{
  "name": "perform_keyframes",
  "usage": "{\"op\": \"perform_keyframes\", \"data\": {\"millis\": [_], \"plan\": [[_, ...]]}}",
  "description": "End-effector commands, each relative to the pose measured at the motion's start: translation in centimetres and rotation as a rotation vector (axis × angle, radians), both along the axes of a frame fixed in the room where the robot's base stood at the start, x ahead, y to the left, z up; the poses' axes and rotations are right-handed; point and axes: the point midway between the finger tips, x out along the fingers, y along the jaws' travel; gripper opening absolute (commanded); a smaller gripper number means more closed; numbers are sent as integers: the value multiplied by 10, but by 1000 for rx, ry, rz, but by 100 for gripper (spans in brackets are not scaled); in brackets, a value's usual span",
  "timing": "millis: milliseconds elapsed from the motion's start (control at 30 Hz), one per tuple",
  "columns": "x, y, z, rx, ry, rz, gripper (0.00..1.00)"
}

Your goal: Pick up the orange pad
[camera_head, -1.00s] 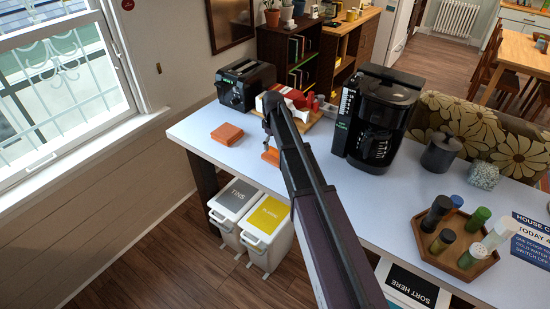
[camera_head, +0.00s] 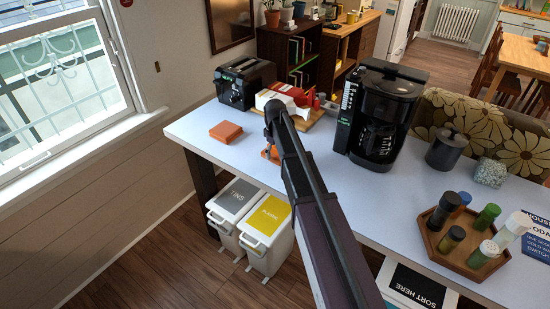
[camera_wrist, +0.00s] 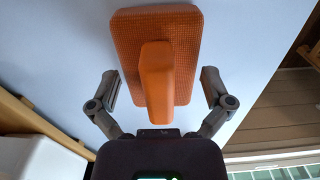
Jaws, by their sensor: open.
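An orange pad (camera_wrist: 122,50) with a raised block-like grip (camera_wrist: 157,85) lies on the pale counter in the wrist view. My gripper (camera_wrist: 160,88) is open above it, one finger to each side of the grip, with no contact that I can see. In the head view the pad (camera_head: 270,154) shows only in part under my gripper, near the counter's front edge; my arm hides the rest. A separate flat orange block (camera_head: 226,132) lies on the counter to its left.
A black toaster (camera_head: 246,82) and a wooden board (camera_head: 313,118) with red and white items stand behind my gripper. A coffee maker (camera_head: 382,115) stands to the right. A wooden tray (camera_head: 437,243) holds several bottles. Bins (camera_head: 268,232) stand below the counter.

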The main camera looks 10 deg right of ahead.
Motion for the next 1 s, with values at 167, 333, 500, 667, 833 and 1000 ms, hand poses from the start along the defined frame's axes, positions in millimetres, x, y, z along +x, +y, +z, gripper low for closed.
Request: {"op": "perform_keyframes", "data": {"millis": [167,333,500,667,833,1000], "plan": [[0,0,-1,0,0,0,100],[0,0,-1,0,0,0,100],[0,0,-1,0,0,0,100],[0,0,-1,0,0,0,82],[0,0,-1,0,0,0,45],[0,0,-1,0,0,0,45]]}}
